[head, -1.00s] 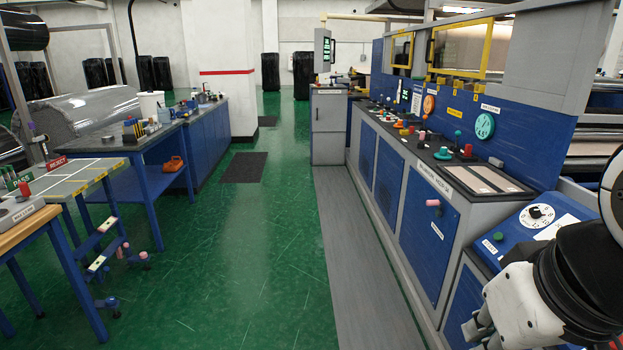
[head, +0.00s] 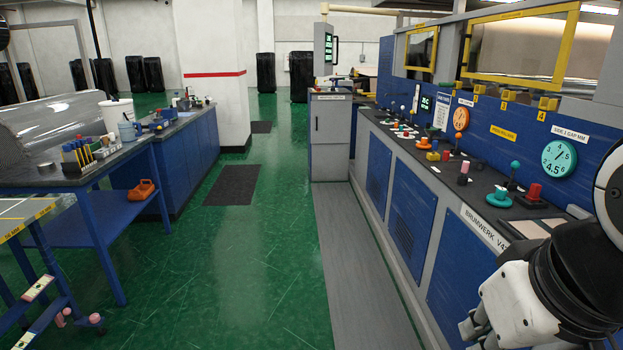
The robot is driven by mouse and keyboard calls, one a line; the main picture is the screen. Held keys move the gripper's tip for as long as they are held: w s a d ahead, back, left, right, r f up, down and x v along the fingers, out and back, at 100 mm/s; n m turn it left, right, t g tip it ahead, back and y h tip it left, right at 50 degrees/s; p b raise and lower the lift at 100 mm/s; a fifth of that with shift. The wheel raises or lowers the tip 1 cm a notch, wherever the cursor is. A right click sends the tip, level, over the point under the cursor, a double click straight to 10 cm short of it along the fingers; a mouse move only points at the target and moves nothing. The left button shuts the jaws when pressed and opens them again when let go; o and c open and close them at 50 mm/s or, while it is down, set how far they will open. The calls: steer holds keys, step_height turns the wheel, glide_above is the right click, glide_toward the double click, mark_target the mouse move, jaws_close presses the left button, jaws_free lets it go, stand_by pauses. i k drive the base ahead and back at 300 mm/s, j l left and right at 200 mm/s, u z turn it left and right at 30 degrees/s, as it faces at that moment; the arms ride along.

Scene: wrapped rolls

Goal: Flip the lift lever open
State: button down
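The blue machine's console (head: 470,205) runs along the right side and carries several knobs and levers. A teal-topped lever (head: 514,175) and a red block-shaped control (head: 534,192) stand near its close end. A pink-topped control (head: 463,172) and smaller red, yellow and white controls are farther along. I cannot tell which of these is the lift lever; no label for it is readable. My gripper (head: 472,328) is at the lower right, in front of the machine's side and apart from the controls. Its fingers are small and partly hidden, so its opening is unclear.
The green floor aisle (head: 265,240) is clear, with a grey strip (head: 365,270) along the machine. Blue workbenches (head: 100,185) with tools stand at the left. A grey cabinet (head: 330,140) stands at the machine's far end. A dark mat (head: 231,185) lies on the floor.

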mark_target(445, 158)
steer(key=i, duration=2.85)
steer(key=z, duration=0.1)
